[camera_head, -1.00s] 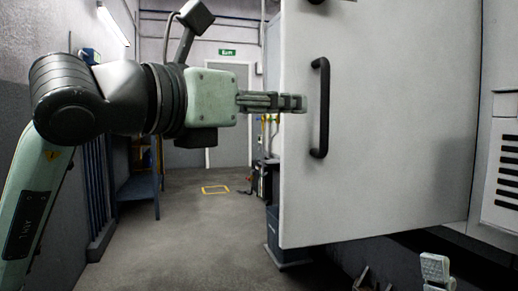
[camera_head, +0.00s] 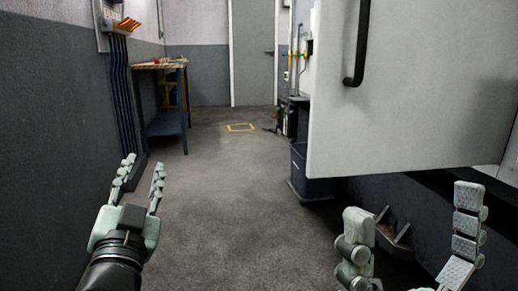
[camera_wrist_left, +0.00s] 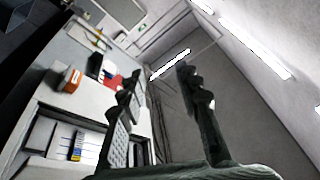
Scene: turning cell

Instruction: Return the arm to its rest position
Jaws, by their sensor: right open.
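My left gripper (camera_head: 144,164) is low at the left of the head view. Its two pale fingers stand apart and point up the picture with nothing between them. It is clear of the white machine door (camera_head: 420,90) and its black handle (camera_head: 356,45). In the left wrist view the same gripper (camera_wrist_left: 160,75) shows two dark fingers apart, with nothing held. My right gripper (camera_head: 412,200) is at the lower right of the head view, in front of the door's lower edge. Its fingers are wide apart and empty.
A workbench (camera_head: 160,66) stands along the left wall, with a wall box (camera_head: 108,20) near it. A dark bin (camera_head: 308,180) is under the door's left edge. Grey floor (camera_head: 225,200) lies open in the middle, with a yellow floor marking (camera_head: 240,128) farther back.

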